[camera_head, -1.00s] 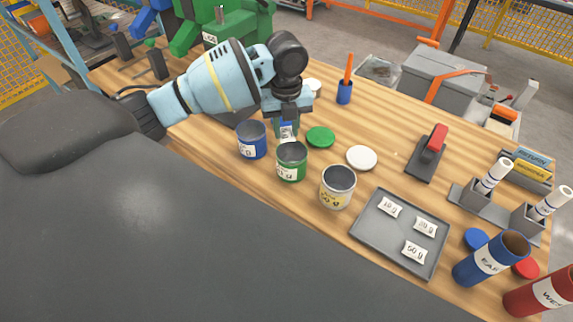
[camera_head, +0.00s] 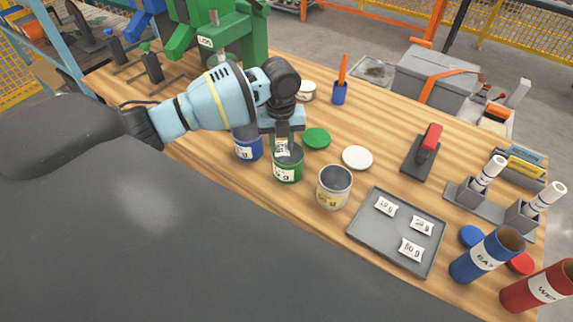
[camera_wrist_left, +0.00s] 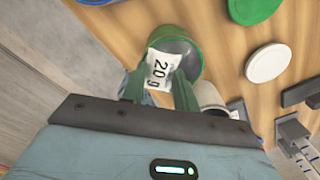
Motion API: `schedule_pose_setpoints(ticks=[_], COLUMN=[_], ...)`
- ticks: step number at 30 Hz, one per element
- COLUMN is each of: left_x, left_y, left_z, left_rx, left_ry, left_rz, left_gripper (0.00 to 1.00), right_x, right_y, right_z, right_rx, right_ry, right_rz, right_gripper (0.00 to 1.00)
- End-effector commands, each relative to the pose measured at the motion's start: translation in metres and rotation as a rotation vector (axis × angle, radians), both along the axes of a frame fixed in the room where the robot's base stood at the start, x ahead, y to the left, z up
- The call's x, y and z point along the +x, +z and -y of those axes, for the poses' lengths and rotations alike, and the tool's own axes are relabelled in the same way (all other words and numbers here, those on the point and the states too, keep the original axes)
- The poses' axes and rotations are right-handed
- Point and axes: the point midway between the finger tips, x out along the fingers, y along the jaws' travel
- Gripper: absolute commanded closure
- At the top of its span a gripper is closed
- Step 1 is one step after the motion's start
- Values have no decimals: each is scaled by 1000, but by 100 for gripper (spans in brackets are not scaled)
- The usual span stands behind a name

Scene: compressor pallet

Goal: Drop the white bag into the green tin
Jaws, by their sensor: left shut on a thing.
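My left gripper (camera_head: 281,148) points down over the green tin (camera_head: 288,174) and is shut on a white bag (camera_head: 281,146). In the left wrist view the bag (camera_wrist_left: 161,70) reads 20 g and sits between the fingertips (camera_wrist_left: 158,82). There it overlaps the open mouth of the green tin (camera_wrist_left: 188,40). The bag's lower end is at the tin's mouth in the head view; I cannot tell how far inside it is. My right gripper is not in view.
A blue tin (camera_head: 248,150) stands left of the green one, a white tin (camera_head: 333,195) right. Green (camera_head: 317,138) and white (camera_head: 357,158) lids lie behind. A grey tray (camera_head: 367,240) holds more white bags. A red-handled tool (camera_head: 428,143) lies farther right.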

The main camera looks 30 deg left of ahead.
Motion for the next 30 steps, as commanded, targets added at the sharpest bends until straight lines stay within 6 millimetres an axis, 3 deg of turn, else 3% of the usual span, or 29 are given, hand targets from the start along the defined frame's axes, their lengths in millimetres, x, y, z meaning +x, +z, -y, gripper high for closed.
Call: schedule_pose_setpoints(ticks=[13,14,19,30], left_x=[0,0,0,0], left_y=[-8,-8,-8,-1], left_z=[0,0,0,0], left_rx=[1,1,1,0], left_ry=[0,0,0,0], left_rz=[1,1,1,1], left_gripper=[92,66,45,45], right_x=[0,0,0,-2], right_y=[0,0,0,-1], right_z=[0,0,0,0], right_rx=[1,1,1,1], right_ry=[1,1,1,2], right_rz=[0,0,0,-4], right_gripper=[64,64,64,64])
